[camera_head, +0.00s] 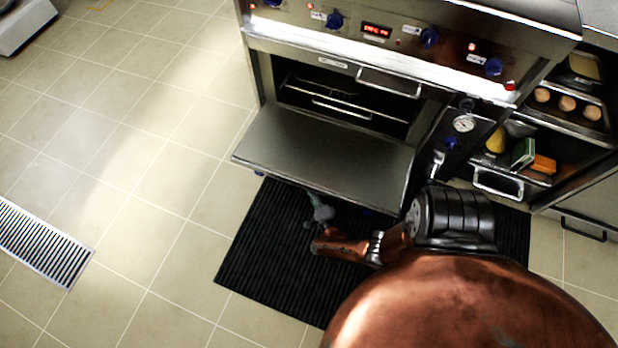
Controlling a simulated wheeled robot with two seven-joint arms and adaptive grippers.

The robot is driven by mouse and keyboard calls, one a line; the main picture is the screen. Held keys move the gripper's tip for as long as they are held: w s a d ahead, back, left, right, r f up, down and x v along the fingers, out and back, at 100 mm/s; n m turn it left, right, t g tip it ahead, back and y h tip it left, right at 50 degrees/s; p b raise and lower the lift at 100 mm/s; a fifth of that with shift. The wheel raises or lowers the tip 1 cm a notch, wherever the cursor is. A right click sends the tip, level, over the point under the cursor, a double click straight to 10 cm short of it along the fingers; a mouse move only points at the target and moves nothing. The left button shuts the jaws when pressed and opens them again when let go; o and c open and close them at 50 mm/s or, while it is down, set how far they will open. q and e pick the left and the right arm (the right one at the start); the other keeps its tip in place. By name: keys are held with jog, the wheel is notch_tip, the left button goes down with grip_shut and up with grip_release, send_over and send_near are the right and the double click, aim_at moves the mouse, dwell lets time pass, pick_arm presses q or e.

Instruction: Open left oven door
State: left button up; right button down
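The left oven door (325,150) is a wide steel panel hinged at the bottom. It is folded down and lies roughly level, so the dark oven cavity (300,98) with its wire racks shows. No handle shows on the door's upper face; its underside is hidden. A copper-coloured arm of mine reaches left below the door.
The control panel (400,38) has blue knobs and a red display. A chrome handle (388,82) is above the cavity. To the right are a gauge (463,123) and shelves with eggs (567,103) and boxes (523,153).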

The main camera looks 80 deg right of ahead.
jog(key=shift+a, duration=0.1)
jog(key=c, duration=2.1)
grip_release()
jog(key=o, duration=0.4)
jog(key=shift+c, duration=0.2)
jog(key=v, duration=0.7)
jog(key=shift+a, duration=0.25)
jog(key=shift+s, duration=0.1)
